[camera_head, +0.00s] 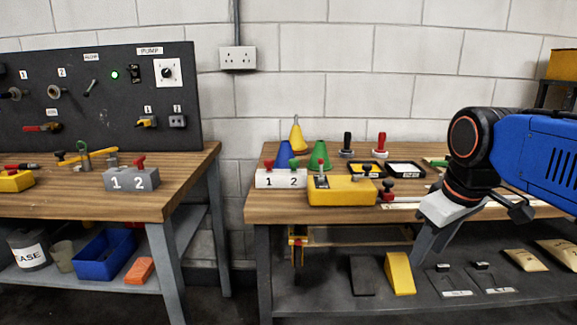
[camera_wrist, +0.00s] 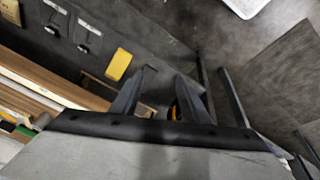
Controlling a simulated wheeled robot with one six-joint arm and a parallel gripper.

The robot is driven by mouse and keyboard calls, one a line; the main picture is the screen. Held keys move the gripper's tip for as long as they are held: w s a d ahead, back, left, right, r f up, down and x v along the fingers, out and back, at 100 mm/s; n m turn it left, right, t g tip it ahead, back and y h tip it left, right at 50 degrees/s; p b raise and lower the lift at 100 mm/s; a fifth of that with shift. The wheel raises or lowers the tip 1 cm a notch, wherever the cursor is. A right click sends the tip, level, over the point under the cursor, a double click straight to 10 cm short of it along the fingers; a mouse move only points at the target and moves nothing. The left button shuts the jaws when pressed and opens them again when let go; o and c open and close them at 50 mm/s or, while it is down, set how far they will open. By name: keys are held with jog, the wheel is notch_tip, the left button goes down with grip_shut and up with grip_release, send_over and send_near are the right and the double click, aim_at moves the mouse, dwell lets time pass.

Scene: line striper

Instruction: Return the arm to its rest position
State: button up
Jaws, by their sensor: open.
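My arm, blue with a black and orange wrist, comes in from the right in the head view. My gripper (camera_head: 424,245) hangs in front of the right bench's front edge, pointing down and slightly left. In the wrist view my gripper (camera_wrist: 162,85) shows two dark fingers spread apart, with nothing held between them. The right bench (camera_head: 330,208) lies behind and left of the gripper in the head view. The fingers appear clear of the bench edge, but the exact gap cannot be told.
A yellow block (camera_head: 340,190), a white block (camera_head: 282,179) marked 1 and 2, cones and stamps stand on the right bench. Its lower shelf (camera_head: 330,298) holds a yellow wedge (camera_head: 399,273) and bags. The left bench (camera_head: 110,197) stands beyond a gap. Open floor shows in the wrist view.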

jog(key=s+d+f+m+t, duration=0.1)
jog(key=s+f+m, duration=0.4)
jog(key=s+f, duration=0.4)
notch_tip(320, 180, down, 4)
jog(key=shift+s+f, duration=0.2)
jog(key=shift+f, duration=0.05)
